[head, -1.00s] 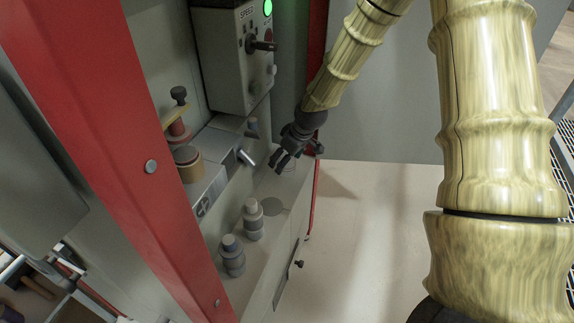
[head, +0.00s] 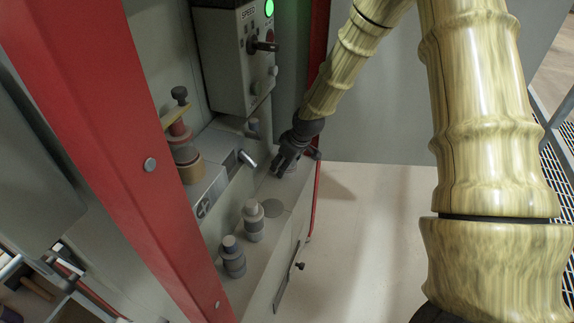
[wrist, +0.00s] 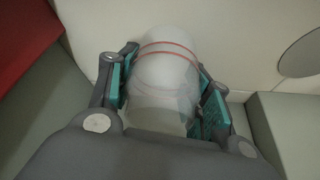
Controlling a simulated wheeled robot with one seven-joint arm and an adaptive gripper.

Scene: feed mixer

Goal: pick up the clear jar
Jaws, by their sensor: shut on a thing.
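The clear jar (wrist: 165,75) is translucent with thin red lines around it. In the wrist view it sits between the two finger pads of my gripper (wrist: 167,100), which touch it from both sides. In the head view my gripper (head: 283,165) is low over the far end of the pale ledge, beside the metal spout. The jar is mostly hidden behind the fingers there. I cannot tell whether its base still rests on the ledge.
Two grey bottles (head: 253,221) (head: 233,257) stand nearer on the ledge (head: 262,262). The metal spout (head: 247,160) and the speed control box (head: 235,55) are close to my gripper. A red post (head: 110,130) stands at left.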

